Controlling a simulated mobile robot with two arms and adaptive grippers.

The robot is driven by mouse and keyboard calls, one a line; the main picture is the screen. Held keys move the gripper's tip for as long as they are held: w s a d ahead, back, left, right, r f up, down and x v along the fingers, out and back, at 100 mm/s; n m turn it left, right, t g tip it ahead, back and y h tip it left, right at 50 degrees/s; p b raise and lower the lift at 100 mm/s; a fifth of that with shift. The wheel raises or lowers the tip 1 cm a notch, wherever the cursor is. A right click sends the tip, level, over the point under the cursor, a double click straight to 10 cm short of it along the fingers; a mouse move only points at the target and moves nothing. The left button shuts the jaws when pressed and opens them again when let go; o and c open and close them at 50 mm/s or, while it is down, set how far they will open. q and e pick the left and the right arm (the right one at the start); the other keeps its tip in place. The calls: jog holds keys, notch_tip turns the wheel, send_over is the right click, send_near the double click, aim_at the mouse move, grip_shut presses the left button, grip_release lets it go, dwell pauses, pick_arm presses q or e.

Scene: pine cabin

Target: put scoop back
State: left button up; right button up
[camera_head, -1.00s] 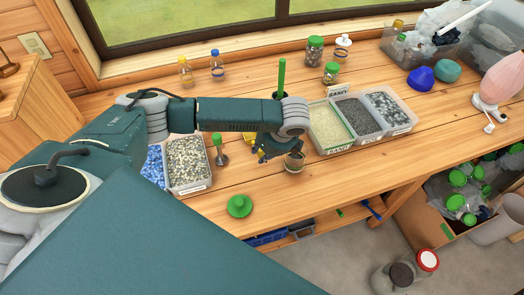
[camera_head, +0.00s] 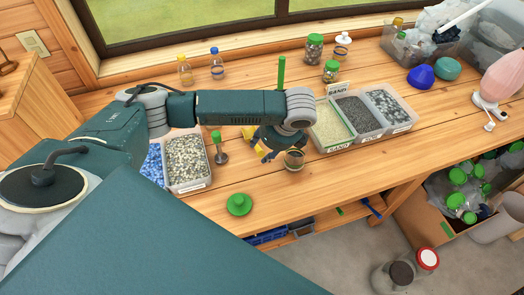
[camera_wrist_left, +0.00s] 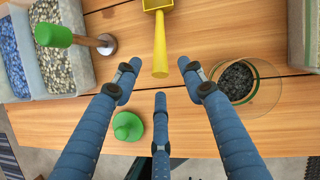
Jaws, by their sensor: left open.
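A yellow scoop (camera_wrist_left: 159,40) lies on the table in the left wrist view, its handle pointing toward my fingers. In the head view only a bit of the scoop (camera_head: 248,132) shows behind my gripper. My left gripper (camera_wrist_left: 160,76) is open and empty, its fingers spread around the end of the scoop's handle without visibly closing on it. In the head view the gripper (camera_head: 265,147) hangs low over the table, left of a glass jar (camera_head: 294,160). The jar (camera_wrist_left: 238,82) holds dark gravel. My right gripper is not in view.
Bins of sand (camera_head: 331,128), dark gravel (camera_head: 358,116) and stones (camera_head: 388,105) stand right of the gripper. A pebble bin (camera_head: 188,162) and a green-handled tamper (camera_head: 220,150) stand left. A green lid (camera_head: 239,205) lies in front. Bottles and jars stand along the window.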

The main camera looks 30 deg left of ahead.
pick_arm(q)
jog(key=b+v, duration=0.1)
jog(key=v, duration=0.8)
jog(key=shift+f, duration=0.1)
